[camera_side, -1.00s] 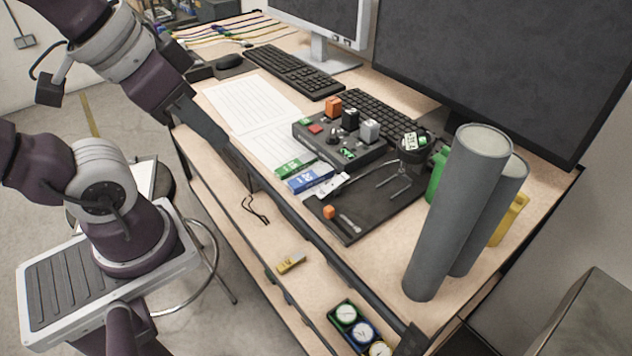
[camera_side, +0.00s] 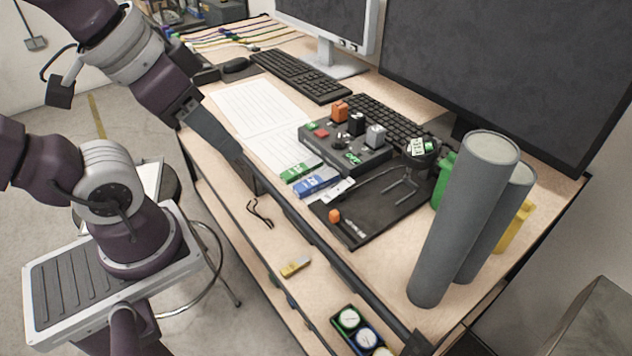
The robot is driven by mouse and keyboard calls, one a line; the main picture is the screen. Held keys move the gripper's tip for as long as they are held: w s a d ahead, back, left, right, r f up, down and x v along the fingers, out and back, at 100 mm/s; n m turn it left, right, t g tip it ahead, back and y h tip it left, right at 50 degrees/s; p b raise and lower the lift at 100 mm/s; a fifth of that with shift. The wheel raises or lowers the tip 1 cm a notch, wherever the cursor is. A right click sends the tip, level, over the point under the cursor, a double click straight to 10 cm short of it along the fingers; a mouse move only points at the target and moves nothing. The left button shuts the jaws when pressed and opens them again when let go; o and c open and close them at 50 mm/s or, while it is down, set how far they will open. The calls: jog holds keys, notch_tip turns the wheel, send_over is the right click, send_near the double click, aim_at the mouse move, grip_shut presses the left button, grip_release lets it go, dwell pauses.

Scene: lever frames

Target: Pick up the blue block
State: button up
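The blue block (camera_side: 317,185) lies flat on the desk, between a green block (camera_side: 296,172) and a white block (camera_side: 339,190). It has white markings on top. My gripper (camera_side: 254,183) is a dark grey shape at the lower end of my purple arm, near the front edge of the desk. It is to the left of the blue block in the picture, and clearly apart from it. Its fingers blend into the dark desk edge, so I cannot tell whether they are open or shut. Nothing held shows.
A control box (camera_side: 345,146) with orange, black and grey levers stands behind the blocks. A dark mat (camera_side: 375,222) with an orange piece lies to their right. Two tall grey cylinders (camera_side: 462,225) stand at right. White sheets (camera_side: 262,112) lie left of the box.

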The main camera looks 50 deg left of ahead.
jog(key=g, duration=0.6)
send_over(308, 183)
jog(key=f, duration=1.3)
jog(key=shift+s+a+f, duration=0.2)
jog(key=shift+s+f, duration=0.2)
jog(key=f, duration=0.7)
jog(key=shift+w+d, duration=0.2)
jog(key=shift+w, duration=0.15)
jog(key=shift+r, duration=0.1)
grip_shut()
